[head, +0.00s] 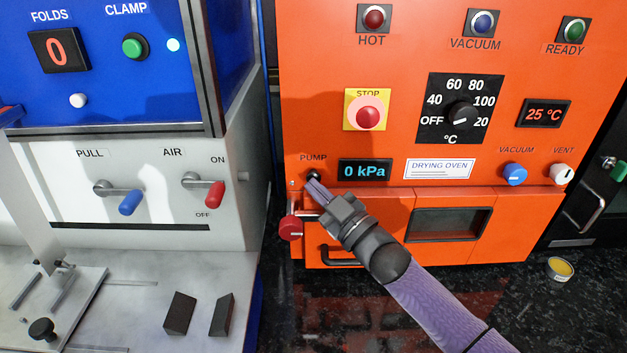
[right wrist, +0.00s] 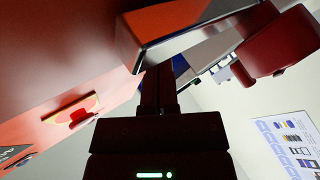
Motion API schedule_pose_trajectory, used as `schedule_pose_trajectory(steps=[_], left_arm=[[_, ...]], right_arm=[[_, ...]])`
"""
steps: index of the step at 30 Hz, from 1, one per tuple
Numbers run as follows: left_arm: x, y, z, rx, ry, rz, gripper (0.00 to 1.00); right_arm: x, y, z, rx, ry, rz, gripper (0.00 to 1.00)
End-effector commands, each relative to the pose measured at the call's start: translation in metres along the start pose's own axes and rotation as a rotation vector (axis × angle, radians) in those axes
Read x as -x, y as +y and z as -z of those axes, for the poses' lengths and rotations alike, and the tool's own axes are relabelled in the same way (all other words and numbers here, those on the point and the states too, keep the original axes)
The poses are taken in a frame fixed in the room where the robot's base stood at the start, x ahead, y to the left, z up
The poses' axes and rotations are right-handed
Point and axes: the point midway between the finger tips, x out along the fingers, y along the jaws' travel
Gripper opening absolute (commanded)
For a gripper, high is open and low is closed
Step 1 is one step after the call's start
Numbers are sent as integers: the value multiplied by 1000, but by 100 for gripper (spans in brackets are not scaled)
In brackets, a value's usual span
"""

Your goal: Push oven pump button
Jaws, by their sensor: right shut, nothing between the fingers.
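The orange drying oven (head: 400,60) stands in the middle and right of the head view. The PUMP label sits on its lower left front, left of the 0 kPa display (head: 365,171). My right gripper (head: 317,182) is shut and empty, with its fingertips at the dark pump button (head: 313,175) just under that label. The fingers cover most of the button, so I cannot tell whether they touch it or whether it is pressed. In the right wrist view the gripper fingers (right wrist: 158,90) point toward the orange front. My left gripper is not in view.
A red-knobbed lever (head: 290,228) sticks out just below the gripper. A red STOP button (head: 367,116) and a temperature dial (head: 461,114) are above. A blue and white machine (head: 100,180) stands on the left. A small round tin (head: 560,268) lies on the dark counter.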

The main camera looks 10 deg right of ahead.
Motion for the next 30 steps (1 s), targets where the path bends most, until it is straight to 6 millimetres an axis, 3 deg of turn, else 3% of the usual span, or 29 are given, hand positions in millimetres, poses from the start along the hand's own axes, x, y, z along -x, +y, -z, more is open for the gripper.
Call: schedule_pose_trajectory(steps=[20,30], left_arm=[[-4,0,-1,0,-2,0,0],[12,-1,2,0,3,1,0]], right_arm=[[-3,2,-3,0,-2,0,0],[6,-4,7,-2,-1,1,0]])
